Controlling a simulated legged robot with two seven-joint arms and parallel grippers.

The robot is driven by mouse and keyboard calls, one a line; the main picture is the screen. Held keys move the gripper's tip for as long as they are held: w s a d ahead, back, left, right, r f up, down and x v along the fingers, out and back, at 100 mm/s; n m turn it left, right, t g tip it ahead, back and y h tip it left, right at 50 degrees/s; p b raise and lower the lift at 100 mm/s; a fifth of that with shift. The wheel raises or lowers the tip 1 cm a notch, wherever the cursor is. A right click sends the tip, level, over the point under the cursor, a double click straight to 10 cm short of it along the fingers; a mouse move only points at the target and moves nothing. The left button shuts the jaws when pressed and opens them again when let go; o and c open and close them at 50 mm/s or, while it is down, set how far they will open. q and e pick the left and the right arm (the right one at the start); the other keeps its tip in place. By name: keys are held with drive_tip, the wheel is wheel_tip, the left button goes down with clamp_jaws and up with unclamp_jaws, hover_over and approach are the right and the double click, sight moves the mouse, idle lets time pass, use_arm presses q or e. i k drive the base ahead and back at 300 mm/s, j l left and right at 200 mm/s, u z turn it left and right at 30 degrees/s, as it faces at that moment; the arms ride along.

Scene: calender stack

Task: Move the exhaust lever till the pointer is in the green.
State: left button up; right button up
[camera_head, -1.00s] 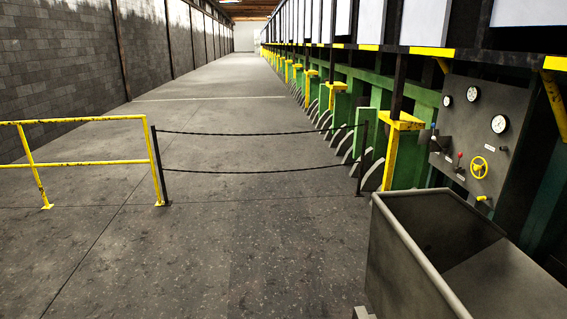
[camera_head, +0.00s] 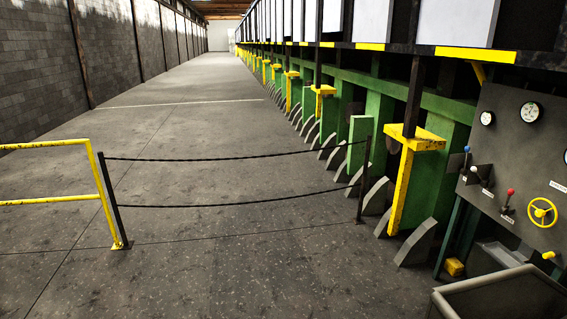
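A dark control panel (camera_head: 505,140) stands at the right edge of the picture. It carries two white round gauges, a smaller one (camera_head: 487,118) and a larger one (camera_head: 530,112); a third is cut by the right edge. Their pointers and any green zone are too small to read. Below the gauges are a lever with a blue knob (camera_head: 467,149), a lever with a red knob (camera_head: 510,191) and a yellow handwheel (camera_head: 542,212). The small labels are unreadable, so I cannot tell which lever is the exhaust lever. Neither of my grippers is in view.
A grey metal bin (camera_head: 500,293) stands in front of the panel at lower right. A rope barrier (camera_head: 230,204) and a yellow railing (camera_head: 50,201) cross the floor ahead. Green and yellow machine frames (camera_head: 415,180) line the right side. Floor (camera_head: 260,280) before the ropes is clear.

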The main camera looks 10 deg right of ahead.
sight(474, 168)
drive_tip(key=i+z, duration=0.15)
drive_tip(key=i, duration=0.35)
drive_tip(key=i+z, duration=0.1)
drive_tip(key=i, duration=0.4)
drive_tip(key=i+z, duration=0.15)
drive_tip(key=i, duration=0.35)
drive_tip(key=i+j+z, duration=0.15)
drive_tip(key=i, duration=0.3)
drive_tip(key=i+j+z, duration=0.1)
drive_tip(key=i, duration=0.4)
drive_tip(key=i+l+z, duration=0.1)
drive_tip(key=i+z, duration=0.2)
drive_tip(key=z, duration=0.15)
drive_tip(key=i+z, duration=0.3)
drive_tip(key=z, duration=0.2)
drive_tip(key=i+j+z, duration=0.1)
drive_tip(key=i+z, duration=0.2)
drive_tip(key=z, duration=0.15)
drive_tip(key=i+j+z, duration=0.2)
drive_tip(key=z, duration=0.3)
drive_tip(key=i+l+z, duration=0.1)
drive_tip(key=i+z, duration=0.8)
